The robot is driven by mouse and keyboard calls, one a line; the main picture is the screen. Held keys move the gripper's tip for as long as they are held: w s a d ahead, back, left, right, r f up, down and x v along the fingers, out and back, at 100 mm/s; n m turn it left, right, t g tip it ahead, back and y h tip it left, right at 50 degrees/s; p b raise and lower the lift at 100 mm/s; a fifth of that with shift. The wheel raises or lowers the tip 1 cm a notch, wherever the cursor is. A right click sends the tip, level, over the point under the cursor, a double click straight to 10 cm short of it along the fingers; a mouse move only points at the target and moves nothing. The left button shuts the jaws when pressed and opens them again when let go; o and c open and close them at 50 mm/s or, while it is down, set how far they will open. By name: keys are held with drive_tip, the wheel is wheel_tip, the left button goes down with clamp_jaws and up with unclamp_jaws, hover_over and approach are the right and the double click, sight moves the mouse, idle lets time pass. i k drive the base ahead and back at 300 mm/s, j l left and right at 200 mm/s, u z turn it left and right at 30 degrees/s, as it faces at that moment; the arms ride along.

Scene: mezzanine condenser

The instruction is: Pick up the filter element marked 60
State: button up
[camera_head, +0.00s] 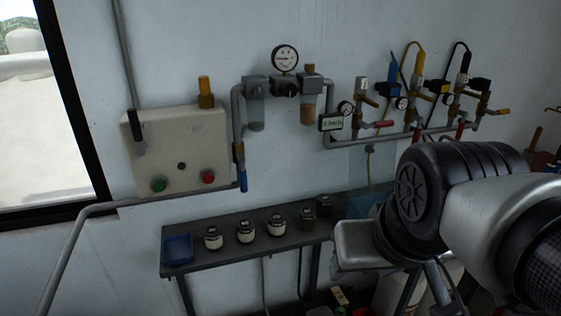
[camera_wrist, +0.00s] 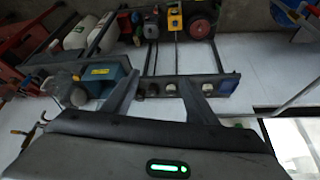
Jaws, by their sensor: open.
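Several small filter elements stand upright in a row on a dark wall shelf (camera_head: 215,250). Three have pale bodies with dark tops: the left one (camera_head: 213,239), the middle one (camera_head: 246,233) and the right one (camera_head: 277,226). Darker ones (camera_head: 307,218) stand farther right. Their markings are too small to read, so I cannot tell which is marked 60. My gripper (camera_wrist: 158,78) is open and empty in the wrist view, its two fingers apart and pointing towards the shelf, which lies beyond them. In the head view my arm covers the right side and the fingers cannot be made out.
A blue tray (camera_head: 177,249) sits at the shelf's left end. Above the shelf are a pale control box (camera_head: 178,150), a round gauge (camera_head: 285,58) and pipes with valves (camera_head: 363,100). In the wrist view, a blue-green box (camera_wrist: 105,76) and white containers (camera_wrist: 80,34) lie at the left.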

sight(307, 215)
drive_tip(key=i+l+u, duration=0.35)
drive_tip(key=l, duration=0.25)
drive_tip(key=i+l+u, duration=0.15)
drive_tip(key=l, duration=0.2)
drive_tip(key=i, duration=0.05)
